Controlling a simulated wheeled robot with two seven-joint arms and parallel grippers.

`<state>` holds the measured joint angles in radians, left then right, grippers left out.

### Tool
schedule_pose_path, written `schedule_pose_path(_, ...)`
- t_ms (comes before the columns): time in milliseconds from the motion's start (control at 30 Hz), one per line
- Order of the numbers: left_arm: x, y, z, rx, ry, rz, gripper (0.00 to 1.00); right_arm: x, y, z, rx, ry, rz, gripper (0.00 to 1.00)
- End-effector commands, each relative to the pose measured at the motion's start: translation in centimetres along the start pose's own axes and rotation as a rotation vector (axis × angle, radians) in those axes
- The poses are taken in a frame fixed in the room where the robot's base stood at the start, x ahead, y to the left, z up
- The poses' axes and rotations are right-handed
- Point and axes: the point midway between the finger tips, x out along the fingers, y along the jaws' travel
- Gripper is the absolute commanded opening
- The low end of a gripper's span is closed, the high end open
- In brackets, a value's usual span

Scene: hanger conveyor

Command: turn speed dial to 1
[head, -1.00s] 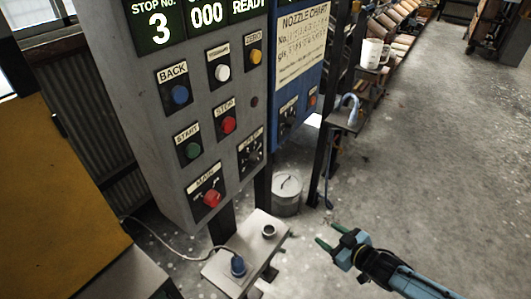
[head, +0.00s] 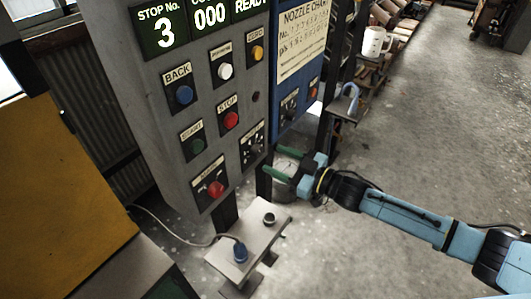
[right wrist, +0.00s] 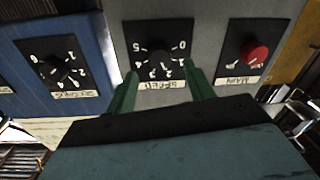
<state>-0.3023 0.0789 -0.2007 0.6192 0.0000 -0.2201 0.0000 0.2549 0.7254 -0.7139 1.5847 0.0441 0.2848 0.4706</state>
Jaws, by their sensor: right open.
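The speed dial (head: 252,146) is a black knob on a black plate with white numbers, low on the right of the grey control panel (head: 215,95). In the right wrist view the speed dial (right wrist: 160,57) appears upside down, with the numbers 0 to 5 around it; its exact setting is too small to tell. My right gripper (head: 275,162) is open and empty, just right of and below the dial. In the right wrist view its green fingers (right wrist: 160,85) stand apart below the dial, not visibly touching it. My left gripper is not in view.
A red main switch (head: 215,188) sits left of the dial, with the red stop button (head: 231,120) above. A blue panel (head: 292,125) with another dial (right wrist: 54,69) stands beside it. A small metal table (head: 238,238) is below.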

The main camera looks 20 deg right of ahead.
Motion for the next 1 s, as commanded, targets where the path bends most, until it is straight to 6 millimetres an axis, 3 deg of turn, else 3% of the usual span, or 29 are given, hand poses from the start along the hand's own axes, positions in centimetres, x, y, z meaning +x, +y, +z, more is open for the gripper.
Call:
schedule_pose_path(100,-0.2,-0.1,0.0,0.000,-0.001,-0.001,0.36,2.2,0.0,-0.1,-0.001,0.000,0.000,0.53)
schedule_pose_path(267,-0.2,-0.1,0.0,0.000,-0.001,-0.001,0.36,3.9,0.0,0.0,0.000,0.000,0.001,0.53)
schedule_pose_path(667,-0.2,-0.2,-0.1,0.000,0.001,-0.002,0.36,4.4,0.0,0.1,-0.001,-0.002,0.000,0.52)
schedule_pose_path(1000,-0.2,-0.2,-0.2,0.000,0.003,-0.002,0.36,4.4,0.0,0.1,-0.001,-0.002,0.000,0.09)
